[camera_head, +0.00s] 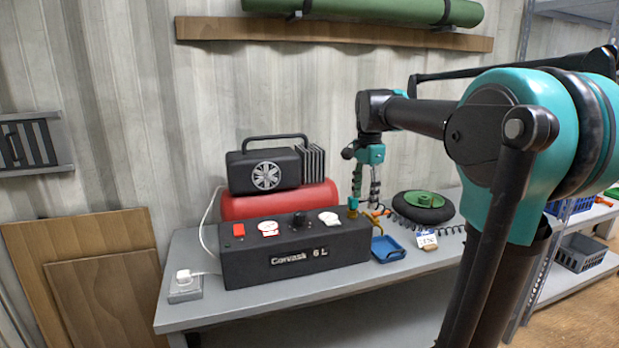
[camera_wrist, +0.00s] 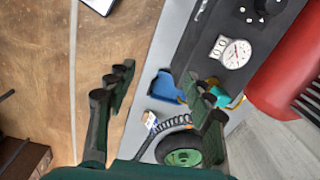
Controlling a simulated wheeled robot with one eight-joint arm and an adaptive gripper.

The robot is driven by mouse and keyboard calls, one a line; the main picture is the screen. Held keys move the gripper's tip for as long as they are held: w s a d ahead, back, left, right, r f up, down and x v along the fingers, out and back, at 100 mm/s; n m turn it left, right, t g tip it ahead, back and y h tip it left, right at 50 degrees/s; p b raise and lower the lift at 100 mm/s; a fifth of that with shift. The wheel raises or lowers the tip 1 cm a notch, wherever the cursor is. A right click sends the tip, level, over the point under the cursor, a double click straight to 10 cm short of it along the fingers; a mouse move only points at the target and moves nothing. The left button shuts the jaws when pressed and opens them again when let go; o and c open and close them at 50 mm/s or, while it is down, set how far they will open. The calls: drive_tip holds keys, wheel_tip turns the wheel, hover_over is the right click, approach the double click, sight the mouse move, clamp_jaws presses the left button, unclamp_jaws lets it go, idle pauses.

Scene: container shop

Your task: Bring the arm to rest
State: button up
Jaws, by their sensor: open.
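My gripper (camera_head: 366,194) hangs pointing down over the right part of the workbench (camera_head: 335,303), near the compressor's right end. Its fingers are spread apart with nothing between them. In the wrist view the open gripper (camera_wrist: 160,78) shows its two dark fingers, with floor and bench edge beyond the gap. The black compressor (camera_head: 295,252), labelled "Corvask 6 L", stands on the bench with a red tank (camera_head: 280,203) and a motor block (camera_head: 264,171). A teal and brass fitting (camera_head: 352,205) is at its right end, behind or below the fingers; contact cannot be told.
A blue tray (camera_head: 388,249), a white tag (camera_head: 426,240), a coiled black hose (camera_head: 449,231) and a wheel with a green hub (camera_head: 424,206) lie on the bench to the right. A wooden shelf (camera_head: 335,35) holds a green roll above. A shelving rack stands at far right.

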drive_tip(key=s+d+f+n+t, duration=0.1)
drive_tip(key=s+f+n+t, duration=0.1)
drive_tip(key=s+f+n, duration=0.4)
drive_tip(key=s+d+f+n+t, duration=0.1)
drive_tip(key=s+f+n, duration=0.6)
drive_tip(key=s+f, duration=0.8)
wheel_tip(320, 180, down, 7)
drive_tip(key=shift+d+t, duration=0.4)
drive_tip(key=shift+d, duration=0.4)
